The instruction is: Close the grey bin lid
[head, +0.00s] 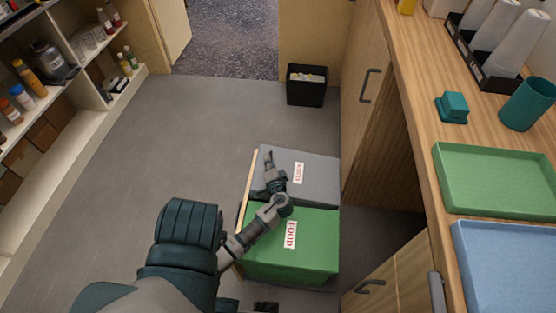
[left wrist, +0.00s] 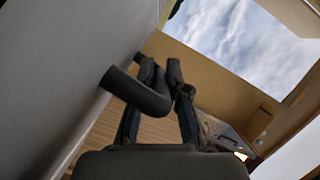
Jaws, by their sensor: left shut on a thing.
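The grey bin (head: 322,172) stands on the floor behind the green bin, with a white label in red letters on its grey top. My left gripper (head: 268,160) is at the left part of the grey lid. In the left wrist view my left gripper (left wrist: 160,75) is shut on a dark bent handle (left wrist: 135,92), which sticks out from a pale grey panel (left wrist: 60,65). I cannot tell the lid's exact angle. My right gripper is not in view.
The green bin (head: 320,245), labelled FOOD, lies under my left forearm. A wooden counter (head: 415,110) with trays runs along the right, and shelves (head: 70,120) stand at the left. A small black bin (head: 307,92) is at the back. The floor (head: 190,130) at left is clear.

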